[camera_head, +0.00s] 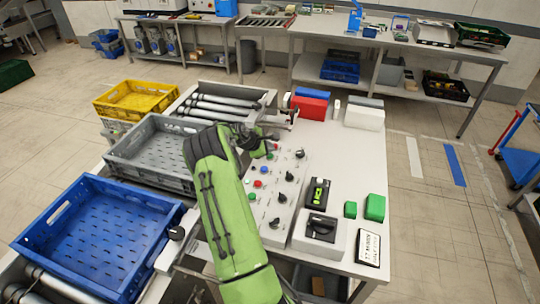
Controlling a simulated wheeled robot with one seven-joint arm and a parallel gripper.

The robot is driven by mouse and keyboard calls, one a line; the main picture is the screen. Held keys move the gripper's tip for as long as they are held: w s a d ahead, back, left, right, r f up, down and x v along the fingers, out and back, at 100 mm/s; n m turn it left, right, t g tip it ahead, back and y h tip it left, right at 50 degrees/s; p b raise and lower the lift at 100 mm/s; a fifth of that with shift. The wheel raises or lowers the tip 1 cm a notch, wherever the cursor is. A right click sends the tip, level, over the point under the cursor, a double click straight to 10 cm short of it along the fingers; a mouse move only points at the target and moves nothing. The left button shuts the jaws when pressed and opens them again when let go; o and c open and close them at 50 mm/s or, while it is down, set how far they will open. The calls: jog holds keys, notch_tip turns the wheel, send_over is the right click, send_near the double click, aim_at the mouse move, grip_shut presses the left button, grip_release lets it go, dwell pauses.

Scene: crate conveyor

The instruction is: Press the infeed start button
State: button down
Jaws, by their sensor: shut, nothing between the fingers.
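A grey control panel (285,191) lies on the white table. It carries small coloured buttons and several black knobs. A red button (257,184) and a blue button (263,170) show on its left side, with green ones near them. The button labels are too small to read, so I cannot tell which one is the infeed start. My gripper (290,117) is shut and empty, beyond the far end of the panel and near the red box. My green arm reaches across the panel's left side and may hide part of it.
A red box (310,107) and a white box (364,116) stand at the table's back. Green blocks (375,207) and a small sign (368,248) lie at right. Blue (165,211), grey (115,154) and yellow (158,88) crates stand left. The table's right middle is clear.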

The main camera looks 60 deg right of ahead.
dwell(0.3)
jog(key=shift+f+b, duration=0.3)
jog(key=shift+f, duration=0.15)
